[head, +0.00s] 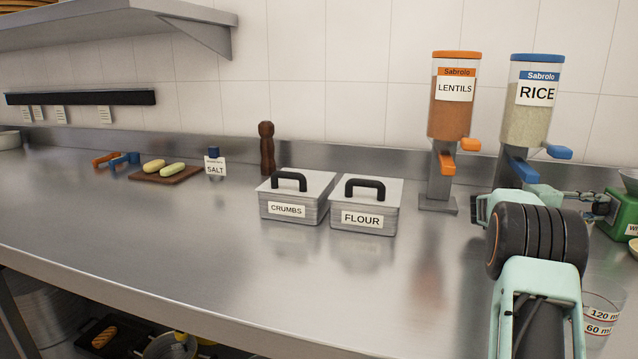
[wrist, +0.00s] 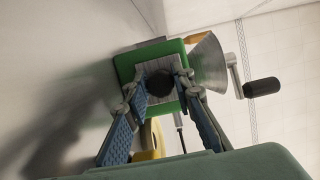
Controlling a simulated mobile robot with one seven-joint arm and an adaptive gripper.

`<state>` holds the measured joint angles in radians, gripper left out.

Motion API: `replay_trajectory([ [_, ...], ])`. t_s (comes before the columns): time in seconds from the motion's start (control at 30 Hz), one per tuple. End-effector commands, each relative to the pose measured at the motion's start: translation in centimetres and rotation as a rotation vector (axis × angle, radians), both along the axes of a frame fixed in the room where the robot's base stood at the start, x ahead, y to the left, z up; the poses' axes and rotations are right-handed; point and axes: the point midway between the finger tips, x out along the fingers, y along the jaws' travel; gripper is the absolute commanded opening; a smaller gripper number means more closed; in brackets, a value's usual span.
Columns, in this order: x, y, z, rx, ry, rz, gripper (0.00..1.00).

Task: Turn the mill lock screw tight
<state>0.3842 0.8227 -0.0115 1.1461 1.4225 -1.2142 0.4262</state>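The green mill (head: 622,212) stands at the right edge of the head view, partly cut off. In the wrist view the mill (wrist: 126,68) faces me, with a dark round knob, the lock screw (wrist: 159,82), on a grey plate. My gripper (wrist: 158,86) is open, one blue-padded finger on each side of the screw, with a gap showing on both sides. I cannot tell whether the tips reach past the knob's face. In the head view my gripper (head: 600,209) is close to the mill's left side, and the screw is hidden.
The mill's crank handle (wrist: 262,88) and metal hopper (wrist: 208,62) are beside the screw. A yellow-rimmed object (wrist: 150,140) shows below the mill. The rice dispenser (head: 527,115) stands behind my arm. A measuring cup (head: 602,318) is at the lower right. The front counter is mostly clear.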

Motion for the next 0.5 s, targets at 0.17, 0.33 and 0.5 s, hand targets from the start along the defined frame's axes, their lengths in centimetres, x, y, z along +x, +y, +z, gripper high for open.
replay_trajectory([
  [0.17, 0.0, 0.02, -0.01, 0.0, 0.0, 0.0, 0.0],
  [0.33, 0.01, 0.03, -0.22, -0.004, -0.013, 0.0, 0.0],
  [0.5, 0.02, 0.03, -0.3, -0.016, -0.052, 0.0, 0.0],
])
